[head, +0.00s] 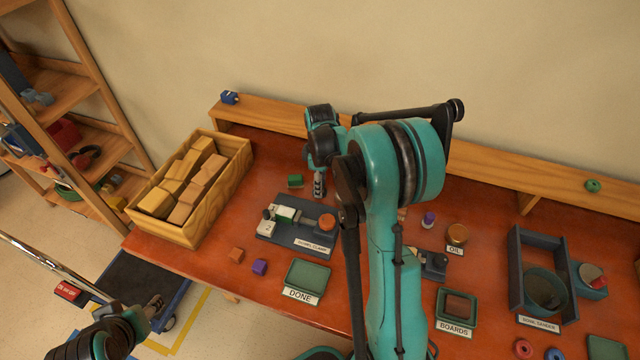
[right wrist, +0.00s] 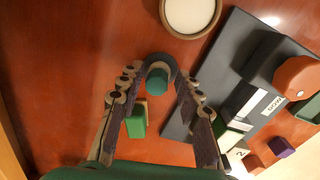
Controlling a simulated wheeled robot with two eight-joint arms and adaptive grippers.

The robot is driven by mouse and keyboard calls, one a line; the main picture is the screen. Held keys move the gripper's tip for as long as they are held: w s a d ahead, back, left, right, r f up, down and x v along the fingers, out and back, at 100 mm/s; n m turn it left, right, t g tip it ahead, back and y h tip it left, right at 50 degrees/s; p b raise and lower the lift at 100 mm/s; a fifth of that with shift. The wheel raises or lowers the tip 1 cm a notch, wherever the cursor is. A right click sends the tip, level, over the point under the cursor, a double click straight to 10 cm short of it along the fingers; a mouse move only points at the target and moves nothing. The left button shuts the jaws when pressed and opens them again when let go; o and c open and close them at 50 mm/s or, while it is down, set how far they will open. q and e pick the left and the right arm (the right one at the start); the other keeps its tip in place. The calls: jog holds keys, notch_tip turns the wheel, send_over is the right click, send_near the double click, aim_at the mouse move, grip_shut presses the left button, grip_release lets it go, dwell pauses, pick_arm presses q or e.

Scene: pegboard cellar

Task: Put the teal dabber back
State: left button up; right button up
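The teal dabber (right wrist: 157,82) shows in the right wrist view as a round teal top with a dark rim around it. My right gripper (right wrist: 160,78) has its two fingertips close on either side of that rim, which fills the gap between them. In the head view the right gripper (head: 319,184) points down over the table behind the vise board; the dabber cannot be made out there. My left gripper (head: 154,304) is low at the left, away from the table; its fingers are too small to judge.
A green block (right wrist: 136,122) lies close by the right gripper. The vise board (head: 293,236) and a round pale-topped pot (right wrist: 191,12) are near. A wooden crate of blocks (head: 243,165) stands left; a purple dabber (head: 429,219) and oil pot (head: 457,234) stand right.

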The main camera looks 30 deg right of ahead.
notch_tip(320, 180, up, 12)
jog(key=p, duration=0.4)
jog(key=s+a+r+m+t, duration=0.35)
jog(key=s+a+r, duration=0.25)
jog(key=s+a, duration=0.25)
jog(key=s+a+f+m+t, duration=0.1)
jog(key=s+a+m+t, duration=0.2)
jog(key=s+a+m, duration=0.3)
jog(key=shift+s+a+f+t, duration=0.4)
jog(key=shift+s+a, duration=0.15)
jog(key=shift+s, duration=1.6)
